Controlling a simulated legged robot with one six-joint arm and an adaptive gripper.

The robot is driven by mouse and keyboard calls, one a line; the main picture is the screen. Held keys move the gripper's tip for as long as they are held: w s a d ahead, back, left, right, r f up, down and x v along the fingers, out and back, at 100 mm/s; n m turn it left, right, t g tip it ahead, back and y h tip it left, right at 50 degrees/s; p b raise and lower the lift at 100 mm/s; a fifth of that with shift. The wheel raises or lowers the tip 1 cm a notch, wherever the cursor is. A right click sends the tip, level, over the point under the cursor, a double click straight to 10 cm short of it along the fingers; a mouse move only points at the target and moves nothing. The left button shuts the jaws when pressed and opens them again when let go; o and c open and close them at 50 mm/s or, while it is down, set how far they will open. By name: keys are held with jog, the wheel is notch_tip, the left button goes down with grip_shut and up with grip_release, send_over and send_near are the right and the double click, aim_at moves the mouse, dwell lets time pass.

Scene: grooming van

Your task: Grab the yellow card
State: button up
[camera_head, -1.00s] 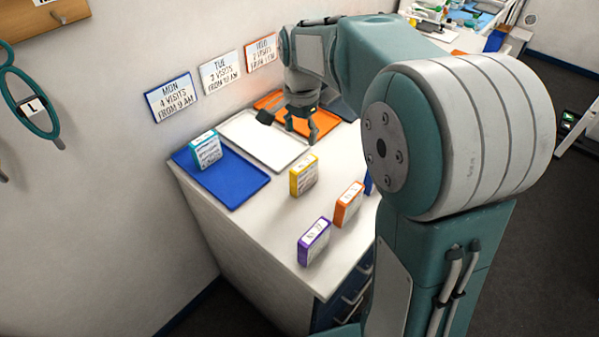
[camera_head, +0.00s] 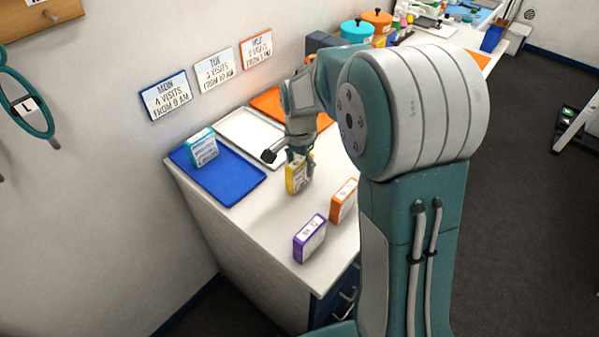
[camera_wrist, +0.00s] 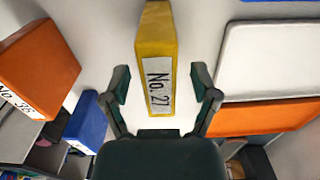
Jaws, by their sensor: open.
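The yellow card (camera_head: 297,178) is a thick block standing upright on the white counter. In the wrist view the yellow card (camera_wrist: 156,50) has a white label reading "No. 27" and lies between my fingers. My gripper (camera_head: 298,160) is right over the yellow card in the head view and partly hides its top. In the wrist view my gripper (camera_wrist: 162,84) is open, with one finger on each side of the card and a visible gap on both sides.
An orange block (camera_head: 343,200) and a purple block (camera_head: 310,238) stand nearby on the counter (camera_head: 250,228). A teal block (camera_head: 202,146) stands on the blue tray (camera_head: 235,182). A white tray (camera_head: 238,126) and an orange tray (camera_head: 272,101) lie behind. Day signs hang on the wall.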

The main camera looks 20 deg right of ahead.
jog(key=shift+a, duration=0.1)
grip_shut()
jog(key=shift+r, duration=0.1)
